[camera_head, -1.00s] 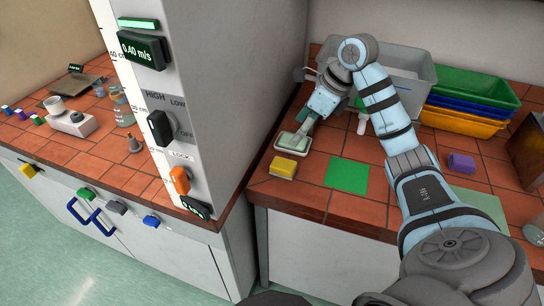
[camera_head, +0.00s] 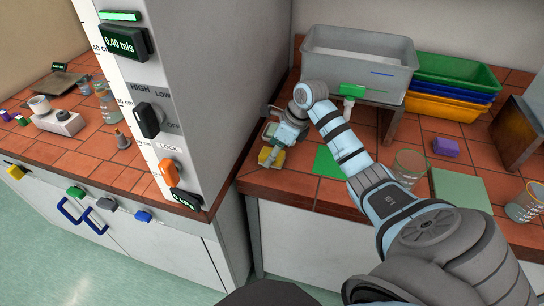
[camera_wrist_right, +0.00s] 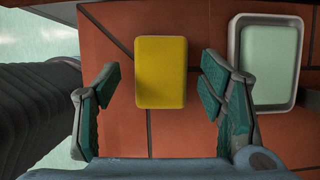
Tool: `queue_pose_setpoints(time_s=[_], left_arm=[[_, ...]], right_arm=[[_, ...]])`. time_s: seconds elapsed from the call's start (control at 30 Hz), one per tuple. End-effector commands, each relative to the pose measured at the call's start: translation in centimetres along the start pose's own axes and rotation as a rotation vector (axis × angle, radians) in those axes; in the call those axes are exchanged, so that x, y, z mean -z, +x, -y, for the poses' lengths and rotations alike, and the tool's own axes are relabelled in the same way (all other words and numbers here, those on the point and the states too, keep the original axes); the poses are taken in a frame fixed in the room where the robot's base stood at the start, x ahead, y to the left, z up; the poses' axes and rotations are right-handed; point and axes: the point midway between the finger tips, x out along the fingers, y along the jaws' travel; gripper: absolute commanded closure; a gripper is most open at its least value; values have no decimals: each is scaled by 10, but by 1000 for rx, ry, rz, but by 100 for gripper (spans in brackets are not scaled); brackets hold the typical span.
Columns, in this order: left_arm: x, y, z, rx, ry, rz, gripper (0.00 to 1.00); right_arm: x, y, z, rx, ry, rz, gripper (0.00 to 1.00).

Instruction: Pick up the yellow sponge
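The yellow sponge (camera_head: 265,156) lies on the red tiles near the front left corner of the right bench, partly hidden by my right gripper (camera_head: 271,148) in the head view. In the right wrist view the sponge (camera_wrist_right: 161,72) lies flat, upright in the picture. My right gripper (camera_wrist_right: 160,92) is open, one finger on each side of the sponge's near end, with gaps on both sides. I cannot tell its exact height above the tiles. My left gripper is not in view.
A white dish (camera_wrist_right: 236,60) with a pale green block lies just right of the sponge. A green square (camera_head: 327,162), purple block (camera_head: 446,147), glass beaker (camera_head: 409,164) and stacked trays (camera_head: 455,72) are further right. The tall grey cabinet (camera_head: 213,60) stands close at left.

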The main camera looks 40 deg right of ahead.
Motion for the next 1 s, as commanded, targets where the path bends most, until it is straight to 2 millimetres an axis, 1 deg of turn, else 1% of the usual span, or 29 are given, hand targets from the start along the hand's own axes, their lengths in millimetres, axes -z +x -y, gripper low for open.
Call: queue_pose_setpoints(time_s=[0.03,0.2,0.23,0.53,0.67,0.77,0.83,0.87,0.97,1.0], left_arm=[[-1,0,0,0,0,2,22],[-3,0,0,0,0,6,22],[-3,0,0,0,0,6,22],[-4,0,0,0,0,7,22],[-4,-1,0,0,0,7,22],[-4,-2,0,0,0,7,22],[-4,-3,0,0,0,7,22],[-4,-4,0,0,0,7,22],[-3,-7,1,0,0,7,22],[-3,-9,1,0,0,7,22]], right_arm=[[0,0,0,0,0,0,48],[0,0,0,0,0,0,75],[0,0,0,0,0,0,78],[-1,-1,0,-1,0,1,78],[-5,-11,0,-1,-1,1,78],[-12,-28,0,2,-1,3,78],[-20,-47,1,3,-2,4,78],[-25,-57,1,4,-2,6,78],[-41,-96,1,4,-2,8,78],[-48,-112,1,4,-2,6,78]])
